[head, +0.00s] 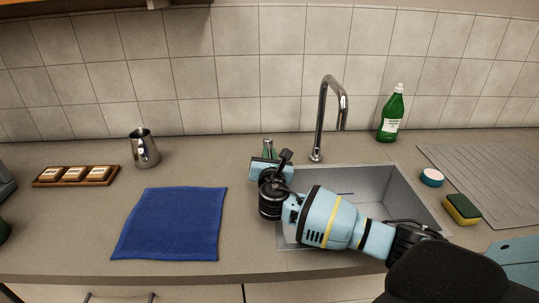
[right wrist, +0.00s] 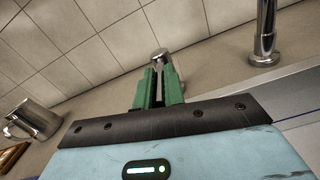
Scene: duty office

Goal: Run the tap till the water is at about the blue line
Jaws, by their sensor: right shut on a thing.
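The chrome tap (head: 321,125) rises behind the sink, its spout bent over the basin; no stream shows below its mouth. The grey sink basin (head: 388,190) is partly covered by my right arm. A short dark line (head: 345,193) shows inside it; I cannot tell its colour or the water level. My right gripper (head: 268,150) is left of the tap at the counter's back. In the right wrist view its green fingers (right wrist: 158,88) are shut on a small chrome knob (right wrist: 160,56), probably the tap's handle. My left gripper is out of view.
A green bottle (head: 391,115), a blue-and-white round item (head: 432,177) and a sponge (head: 461,209) are on the right, beside the ribbed drainer (head: 490,170). The tiled wall stands close behind.

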